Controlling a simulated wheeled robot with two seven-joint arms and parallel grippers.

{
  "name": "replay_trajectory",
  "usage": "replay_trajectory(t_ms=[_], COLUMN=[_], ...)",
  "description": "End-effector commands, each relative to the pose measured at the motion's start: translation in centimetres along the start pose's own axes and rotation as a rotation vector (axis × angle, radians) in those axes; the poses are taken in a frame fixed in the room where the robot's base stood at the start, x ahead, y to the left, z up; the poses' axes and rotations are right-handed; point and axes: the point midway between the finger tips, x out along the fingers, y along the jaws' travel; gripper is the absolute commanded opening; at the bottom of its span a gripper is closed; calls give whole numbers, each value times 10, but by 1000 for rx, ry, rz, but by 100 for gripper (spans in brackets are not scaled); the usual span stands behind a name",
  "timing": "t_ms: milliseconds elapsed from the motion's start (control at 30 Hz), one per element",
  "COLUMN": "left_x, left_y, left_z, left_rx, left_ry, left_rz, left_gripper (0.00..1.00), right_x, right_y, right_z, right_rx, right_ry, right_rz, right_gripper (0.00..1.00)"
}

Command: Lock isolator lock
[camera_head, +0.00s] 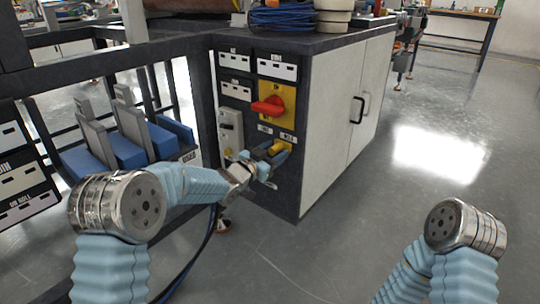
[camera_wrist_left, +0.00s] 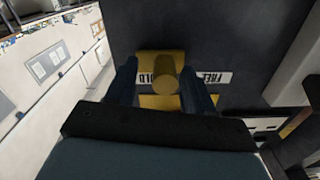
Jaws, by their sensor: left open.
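The yellow isolator lock knob (camera_head: 278,147) is low on the dark front panel. In the left wrist view the round knob (camera_wrist_left: 166,90) stands out from a yellow plate, with a HOLD label and a FREE label beside it. My left gripper (camera_head: 270,160) is at the knob. Its two dark fingers stand open on either side of the knob, and I cannot tell whether they touch it. Above is the red isolator handle (camera_head: 268,107) on a yellow plate (camera_head: 286,95). My right arm's forearm shows at lower right; its gripper is out of view.
The dark cabinet (camera_head: 290,190) has a pale side door with a black handle (camera_head: 357,109). A blue cable coil (camera_head: 285,18) lies on top. The floor at right is clear.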

Motion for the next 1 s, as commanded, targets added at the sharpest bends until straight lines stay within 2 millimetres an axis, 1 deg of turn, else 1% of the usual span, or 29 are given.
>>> replay_trajectory(t_ms=[67, 167, 400, 500, 600, 700, 800, 1000], left_x=[-6, -21, -81, -103, -120, -131, -136, -137], left_y=[-1, -1, -1, -1, 0, 0, 1, 1], left_z=[0, -1, -1, -1, 0, 0, 0, 0], left_rx=[-1, -1, -2, -1, -1, -1, -1, 0], left_ry=[-1, 0, -2, -1, -1, -1, 0, 0], left_rz=[-1, -2, -3, -2, -2, 1, 1, 1], left_gripper=[53, 53, 53, 53, 53, 53, 53, 53], right_x=[0, -1, -4, -5, -6, -6, -6, -6], right_y=[0, 0, -2, -2, -2, -2, -2, -2], right_z=[0, 0, 0, 0, 0, 0, 0, 0], right_rx=[0, 0, 0, 0, 0, 0, 0, 0], right_ry=[0, 0, -1, -1, -1, -2, -2, -2], right_rz=[0, 0, 0, 0, 0, 0, 0, 0], right_gripper=[0, 0, 0, 0, 0, 0, 0, 0])
